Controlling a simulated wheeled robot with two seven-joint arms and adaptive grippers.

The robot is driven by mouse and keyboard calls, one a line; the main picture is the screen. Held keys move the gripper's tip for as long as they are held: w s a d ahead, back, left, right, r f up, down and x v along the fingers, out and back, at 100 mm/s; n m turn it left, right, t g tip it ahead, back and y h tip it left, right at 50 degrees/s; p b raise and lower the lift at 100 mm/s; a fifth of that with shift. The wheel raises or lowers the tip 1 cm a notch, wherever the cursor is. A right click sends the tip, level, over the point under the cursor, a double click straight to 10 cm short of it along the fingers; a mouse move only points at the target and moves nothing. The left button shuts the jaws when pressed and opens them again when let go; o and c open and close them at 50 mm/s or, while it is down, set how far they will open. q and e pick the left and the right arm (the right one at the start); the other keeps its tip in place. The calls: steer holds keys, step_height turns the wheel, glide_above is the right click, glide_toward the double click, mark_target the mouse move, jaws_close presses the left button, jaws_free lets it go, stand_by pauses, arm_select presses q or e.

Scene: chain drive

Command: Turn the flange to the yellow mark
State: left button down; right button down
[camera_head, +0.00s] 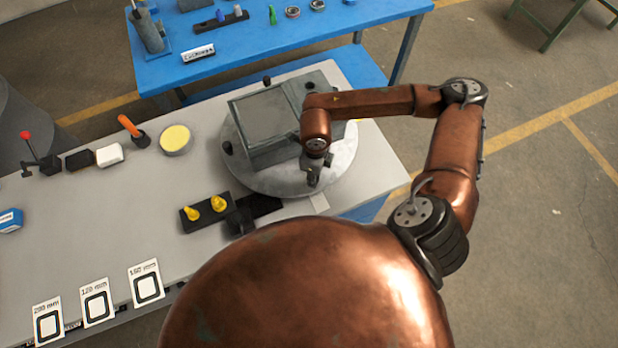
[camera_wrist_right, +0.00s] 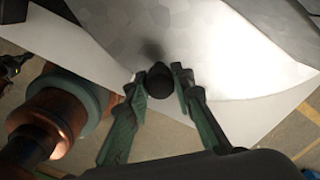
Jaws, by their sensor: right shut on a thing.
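The flange (camera_head: 331,170) is a broad pale metal disc lying on the grey worktop. A grey box-shaped housing (camera_head: 268,125) stands over much of it. A short black peg (camera_head: 227,147) shows at its left edge. In the right wrist view a black knob (camera_wrist_right: 160,79) sits by the disc's edge between the fingers. My right gripper (camera_head: 314,178) is at the disc's near edge, and in the right wrist view its fingers (camera_wrist_right: 160,90) are closed around that knob. My left gripper is not in view. I cannot make out a yellow mark on the flange.
A round yellow-topped dish (camera_head: 175,139), an orange-handled tool (camera_head: 132,130) and a black block with yellow knobs (camera_head: 205,212) are left of the flange. Size cards (camera_head: 97,303) line the front edge. A blue table (camera_head: 270,38) stands behind.

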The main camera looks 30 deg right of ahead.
steer(key=shift+w+r, duration=0.1)
steer(key=shift+w, duration=0.25)
steer(key=c, duration=1.8)
jaws_free()
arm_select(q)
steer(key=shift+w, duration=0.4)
arm_select(e)
steer(key=shift+o, duration=0.7)
steer(key=shift+s, duration=0.15)
steer(key=shift+r, duration=0.15)
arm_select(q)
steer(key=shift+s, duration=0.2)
arm_select(e)
step_height(320, 180, up, 12)
steer(key=shift+f, duration=0.2)
steer(key=shift+a, duration=0.1)
